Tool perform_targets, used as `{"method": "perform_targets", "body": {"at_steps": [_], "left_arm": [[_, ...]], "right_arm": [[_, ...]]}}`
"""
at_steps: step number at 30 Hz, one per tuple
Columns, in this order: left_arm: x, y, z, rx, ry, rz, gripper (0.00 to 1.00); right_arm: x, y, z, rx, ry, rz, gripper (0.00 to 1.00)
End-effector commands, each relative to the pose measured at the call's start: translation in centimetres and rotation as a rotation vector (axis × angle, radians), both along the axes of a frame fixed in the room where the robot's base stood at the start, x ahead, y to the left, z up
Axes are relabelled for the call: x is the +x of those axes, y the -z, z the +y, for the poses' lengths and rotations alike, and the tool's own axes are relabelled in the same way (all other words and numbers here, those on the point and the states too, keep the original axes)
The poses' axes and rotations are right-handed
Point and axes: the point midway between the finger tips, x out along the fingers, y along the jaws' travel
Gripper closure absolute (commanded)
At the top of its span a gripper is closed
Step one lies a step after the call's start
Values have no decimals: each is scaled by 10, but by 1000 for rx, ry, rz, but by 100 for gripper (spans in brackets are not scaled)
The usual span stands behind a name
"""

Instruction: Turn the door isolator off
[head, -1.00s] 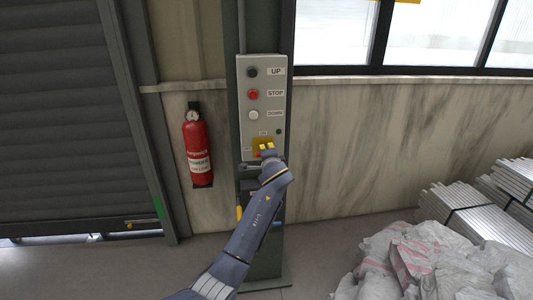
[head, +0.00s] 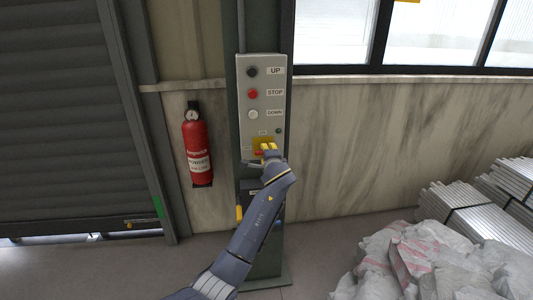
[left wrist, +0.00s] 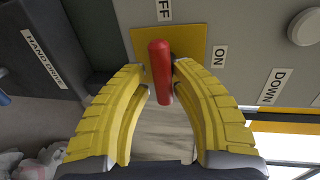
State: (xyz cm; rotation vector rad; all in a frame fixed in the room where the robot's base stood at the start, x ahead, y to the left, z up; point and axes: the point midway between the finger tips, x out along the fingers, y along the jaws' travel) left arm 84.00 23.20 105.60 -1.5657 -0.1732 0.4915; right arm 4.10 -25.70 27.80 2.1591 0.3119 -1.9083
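The door isolator is a red handle (left wrist: 160,72) on a yellow plate (left wrist: 200,45), low on the grey control box (head: 243,105). In the left wrist view an OFF label (left wrist: 163,10) lies above the handle and an ON label (left wrist: 219,57) to its right. The handle's rounded end points towards OFF. My left gripper (head: 268,148) is at the plate. Its two yellow fingers (left wrist: 161,78) lie close against both sides of the handle; they look shut on it. They partly hide the isolator in the head view. My right gripper is not in view.
UP (head: 252,72), STOP (head: 252,93) and DOWN (head: 253,114) buttons sit above the isolator. A red fire extinguisher (head: 197,150) hangs to the left, beside a dark shutter door (head: 60,120). Pale sacks (head: 425,260) and bundled metal bars (head: 480,210) lie at the right.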

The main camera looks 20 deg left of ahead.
Motion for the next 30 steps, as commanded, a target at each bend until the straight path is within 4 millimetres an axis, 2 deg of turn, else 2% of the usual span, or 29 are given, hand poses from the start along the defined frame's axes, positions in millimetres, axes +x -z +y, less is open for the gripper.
{"method": "perform_targets", "body": {"at_steps": [1, 4, 11, 16, 30], "left_arm": [[0, 0, -1, -2, 3, 0, 71], [0, -1, -1, -1, 2, -1, 60], [0, -2, 0, 0, 0, -4, 60], [-8, -5, -4, -1, -1, -6, 60], [-75, -18, -35, -3, 2, -5, 60]], "right_arm": [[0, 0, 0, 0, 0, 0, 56], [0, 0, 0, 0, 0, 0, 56], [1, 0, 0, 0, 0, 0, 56], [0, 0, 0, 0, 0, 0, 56], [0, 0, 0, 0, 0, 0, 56]]}}
